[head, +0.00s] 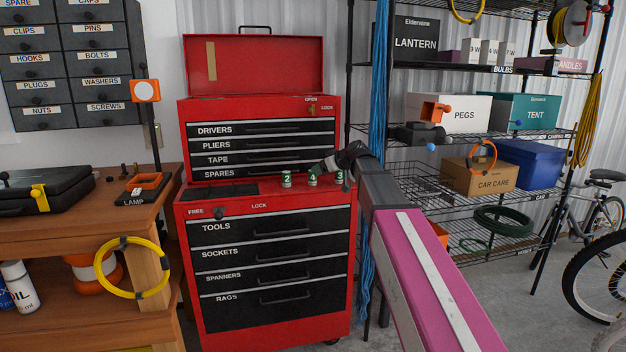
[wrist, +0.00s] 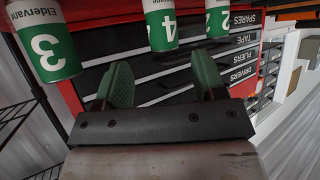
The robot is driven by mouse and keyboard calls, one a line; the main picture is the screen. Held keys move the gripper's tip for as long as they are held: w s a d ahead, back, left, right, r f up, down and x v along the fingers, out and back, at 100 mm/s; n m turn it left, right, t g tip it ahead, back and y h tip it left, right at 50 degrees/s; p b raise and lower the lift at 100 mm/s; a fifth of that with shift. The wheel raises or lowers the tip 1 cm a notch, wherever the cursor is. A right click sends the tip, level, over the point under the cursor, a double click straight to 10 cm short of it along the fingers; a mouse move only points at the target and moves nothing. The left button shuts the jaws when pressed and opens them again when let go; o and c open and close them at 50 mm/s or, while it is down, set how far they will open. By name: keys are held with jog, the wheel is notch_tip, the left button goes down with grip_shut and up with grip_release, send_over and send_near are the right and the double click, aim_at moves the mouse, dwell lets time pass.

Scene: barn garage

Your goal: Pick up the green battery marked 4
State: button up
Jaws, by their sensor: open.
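The green battery marked 4 (head: 312,180) stands on top of the red tool chest, between battery 2 (head: 286,180) and battery 3 (head: 339,182). All are green and white. In the wrist view, which is turned over, battery 4 (wrist: 161,28) is at the top middle, with battery 3 (wrist: 48,45) left and battery 2 (wrist: 217,22) right. My gripper (head: 318,169) is right at battery 4 in the head view and partly hides it. In the wrist view my gripper (wrist: 163,78) is open and empty, its two green fingers apart, with battery 4 beyond the gap between them.
The red tool chest (head: 265,328) has an upper box with drawers behind the batteries. A wire shelf rack (head: 475,132) with boxes stands right. A wooden bench (head: 75,222) stands left. The neighbouring batteries leave little side room.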

aim_at(312, 178)
jog(key=shift+x, duration=2.95)
jog(key=shift+s+a+r, duration=0.15)
jog(key=shift+s, duration=0.05)
jog(key=c, duration=1.1)
